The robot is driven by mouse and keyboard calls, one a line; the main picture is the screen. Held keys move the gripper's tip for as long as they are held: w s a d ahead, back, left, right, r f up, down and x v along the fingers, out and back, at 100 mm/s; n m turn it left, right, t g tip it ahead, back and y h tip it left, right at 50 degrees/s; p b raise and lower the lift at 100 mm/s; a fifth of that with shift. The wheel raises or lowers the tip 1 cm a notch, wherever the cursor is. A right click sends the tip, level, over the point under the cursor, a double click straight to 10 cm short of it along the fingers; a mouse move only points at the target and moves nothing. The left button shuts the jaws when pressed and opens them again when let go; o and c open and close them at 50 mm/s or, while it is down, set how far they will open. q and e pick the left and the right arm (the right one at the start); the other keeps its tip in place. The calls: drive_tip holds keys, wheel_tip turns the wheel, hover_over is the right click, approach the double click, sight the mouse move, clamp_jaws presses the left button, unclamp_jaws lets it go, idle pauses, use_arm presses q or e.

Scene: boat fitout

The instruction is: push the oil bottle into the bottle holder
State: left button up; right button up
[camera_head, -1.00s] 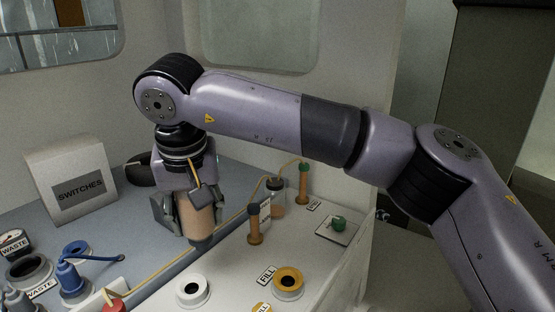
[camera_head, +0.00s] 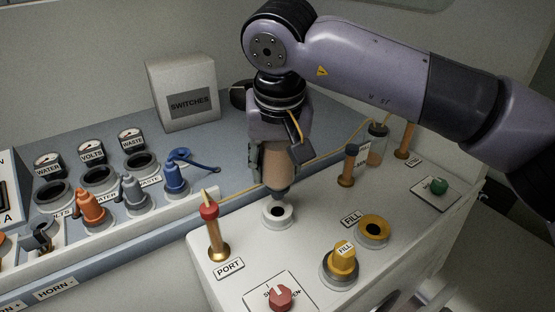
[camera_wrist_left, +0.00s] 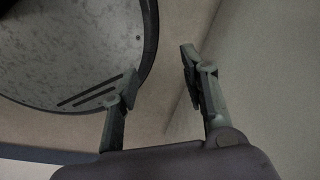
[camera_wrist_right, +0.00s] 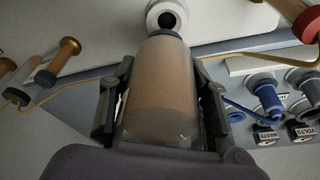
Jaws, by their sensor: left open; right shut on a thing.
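The oil bottle (camera_head: 280,165) is a clear bottle with tan contents, held with its dark narrow end down. My right gripper (camera_head: 281,158) is shut on its sides. In the right wrist view the bottle (camera_wrist_right: 163,105) fills the space between the fingers. A white ring with a dark hole (camera_head: 277,215), which looks like the bottle holder, is on the white panel just below the bottle's tip. It also shows in the right wrist view (camera_wrist_right: 167,15). I cannot tell whether tip and ring touch. My left gripper (camera_wrist_left: 160,72) is open and empty, away from the panel.
A red-topped brass post (camera_head: 213,232), a yellow ring (camera_head: 373,231), a yellow FILL cap (camera_head: 342,262) and a red knob (camera_head: 281,297) surround the ring. A yellow line runs behind the bottle. Blue, grey and orange plugs stand left. A SWITCHES box (camera_head: 184,92) stands behind.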

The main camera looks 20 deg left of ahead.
drive_tip(key=shift+f+b, duration=0.65)
drive_tip(key=shift+f, duration=0.25)
use_arm(q)
drive_tip(key=shift+s+f+b, duration=0.25)
drive_tip(key=shift+f+b, duration=0.1)
drive_tip(key=shift+f, duration=0.25)
drive_tip(key=shift+s+f+b, duration=0.3)
drive_tip(key=shift+f+b, duration=0.05)
drive_tip(key=shift+f, duration=0.3)
drive_tip(key=shift+s+f+b, duration=0.25)
drive_tip(key=shift+f+b, duration=0.1)
drive_tip(key=shift+f, duration=0.25)
use_arm(e)
drive_tip(key=shift+f, duration=1.5)
use_arm(q)
drive_tip(key=shift+a, duration=0.1)
use_arm(e)
drive_tip(key=o, duration=1.5)
drive_tip(key=shift+c, duration=0.2)
